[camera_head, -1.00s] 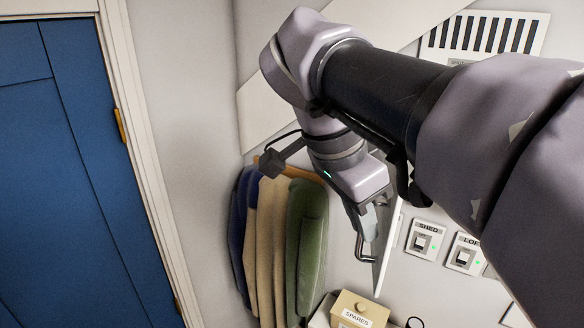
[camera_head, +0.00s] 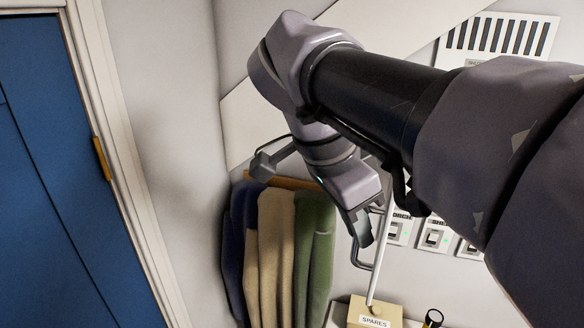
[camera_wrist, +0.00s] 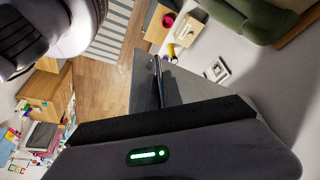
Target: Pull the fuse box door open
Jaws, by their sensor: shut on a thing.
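The fuse box door (camera_head: 382,246) shows in the head view as a thin pale panel, nearly edge-on, standing out from the wall. It also shows as a grey panel in the wrist view (camera_wrist: 146,85). Its bar handle (camera_head: 359,258) is on the left side of the panel. My gripper (camera_head: 362,236) is shut on the handle; the wrist view shows the dark handle bar (camera_wrist: 158,72) by the fingers. My arm hides much of the wall behind, and the inside of the fuse box cannot be made out.
Labelled switches (camera_head: 434,236) are on the wall to the right. A SPARES box (camera_head: 375,313) stands below the door. Coats (camera_head: 276,250) hang to the left, close to my gripper. A blue door (camera_head: 60,180) is at the far left.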

